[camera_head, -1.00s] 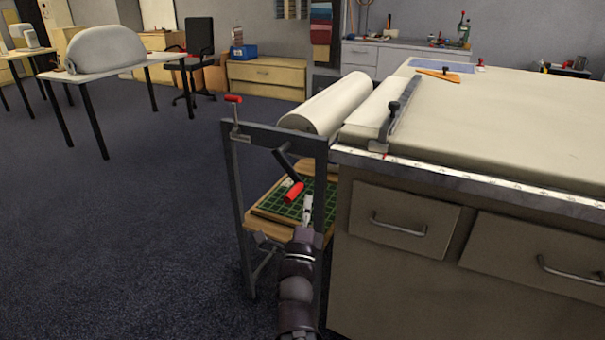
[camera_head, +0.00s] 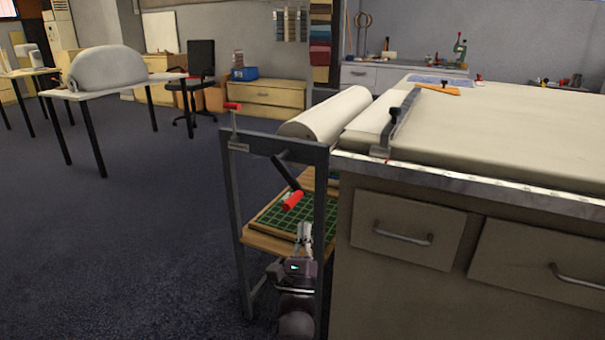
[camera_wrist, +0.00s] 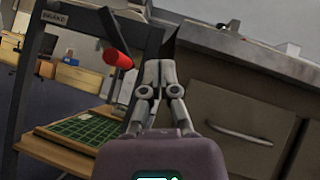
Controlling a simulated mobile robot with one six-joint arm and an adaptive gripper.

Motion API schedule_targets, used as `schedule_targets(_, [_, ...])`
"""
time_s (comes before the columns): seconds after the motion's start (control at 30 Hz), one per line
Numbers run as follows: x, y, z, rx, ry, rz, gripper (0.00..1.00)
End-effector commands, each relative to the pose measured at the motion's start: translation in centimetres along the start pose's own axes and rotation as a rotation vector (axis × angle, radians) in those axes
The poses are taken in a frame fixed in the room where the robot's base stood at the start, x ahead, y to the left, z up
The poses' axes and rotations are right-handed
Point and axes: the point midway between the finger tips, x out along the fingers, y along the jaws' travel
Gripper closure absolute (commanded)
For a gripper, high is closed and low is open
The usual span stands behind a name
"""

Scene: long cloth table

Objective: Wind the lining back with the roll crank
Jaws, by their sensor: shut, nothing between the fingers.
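The roll crank (camera_head: 287,171) is a dark arm with a red grip (camera_head: 292,200) on the front of a grey metal stand. The white lining roll (camera_head: 328,114) lies across the top of the stand, its sheet running onto the long table (camera_head: 500,125). My gripper (camera_head: 306,228) is shut and empty, just below and a little right of the red grip, apart from it. In the wrist view the red grip (camera_wrist: 118,59) hangs left of my fingertips (camera_wrist: 158,64). The crank's upper end is partly hidden there.
A second small red handle (camera_head: 232,106) stands on the stand's left top corner. A shelf with a green cutting mat (camera_head: 275,218) sits inside the stand. The table's drawer front (camera_head: 405,230) is close on the right. Open floor lies left.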

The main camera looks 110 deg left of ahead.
Motion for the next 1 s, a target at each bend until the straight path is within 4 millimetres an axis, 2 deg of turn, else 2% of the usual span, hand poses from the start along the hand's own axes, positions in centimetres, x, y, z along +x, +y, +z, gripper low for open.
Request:
schedule_targets(0.47, [0.5, 0.0, 0.1, -0.002, 0.0, 0.0, 1.0])
schedule_targets(0.67, [1.9, 0.0, 0.1, -0.003, 0.001, 0.0, 1.0])
schedule_targets(1.0, [5.6, -0.1, 0.1, -0.003, 0.001, 0.0, 1.0])
